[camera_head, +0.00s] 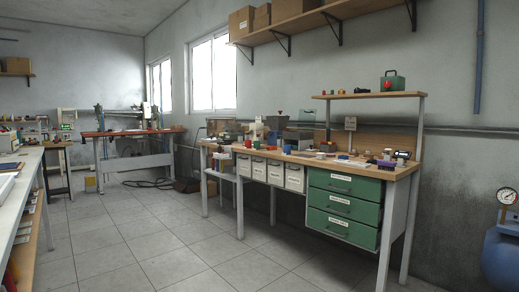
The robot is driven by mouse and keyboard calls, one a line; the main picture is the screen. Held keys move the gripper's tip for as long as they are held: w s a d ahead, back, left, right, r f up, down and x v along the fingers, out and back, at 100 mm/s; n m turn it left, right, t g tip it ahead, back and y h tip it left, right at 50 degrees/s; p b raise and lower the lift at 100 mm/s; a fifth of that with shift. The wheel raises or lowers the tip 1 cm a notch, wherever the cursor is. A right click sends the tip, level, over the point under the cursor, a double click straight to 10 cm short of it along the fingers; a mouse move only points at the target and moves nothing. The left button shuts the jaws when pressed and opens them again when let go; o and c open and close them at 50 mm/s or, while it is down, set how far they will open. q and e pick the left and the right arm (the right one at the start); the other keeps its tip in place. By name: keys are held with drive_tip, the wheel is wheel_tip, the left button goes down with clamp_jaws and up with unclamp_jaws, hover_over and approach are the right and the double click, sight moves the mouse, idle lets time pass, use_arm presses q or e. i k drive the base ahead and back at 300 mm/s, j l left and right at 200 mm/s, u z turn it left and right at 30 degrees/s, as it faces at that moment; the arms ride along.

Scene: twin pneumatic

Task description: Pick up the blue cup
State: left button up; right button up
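A workbench (400,170) with a wooden top stands against the right wall. Small things lie along its top. A small blue item (287,149) sits near the middle of the bench top, and it may be the blue cup; it is too small to tell. Another small blue patch (343,157) shows further right among other parts. A red cup-like item (248,144) stands near the left of the bench. Neither of my grippers is in view.
Green drawers (343,206) and white bins (275,173) hang under the bench top. A long table (30,185) runs along the left side. A blue tank (500,258) stands at the right edge. The tiled floor (170,240) between is clear.

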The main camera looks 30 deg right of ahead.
sight(287, 148)
drive_tip(key=z, duration=1.3)
drive_tip(key=i+j+u, duration=0.1)
drive_tip(key=i+u, duration=0.15)
drive_tip(key=i, duration=0.4)
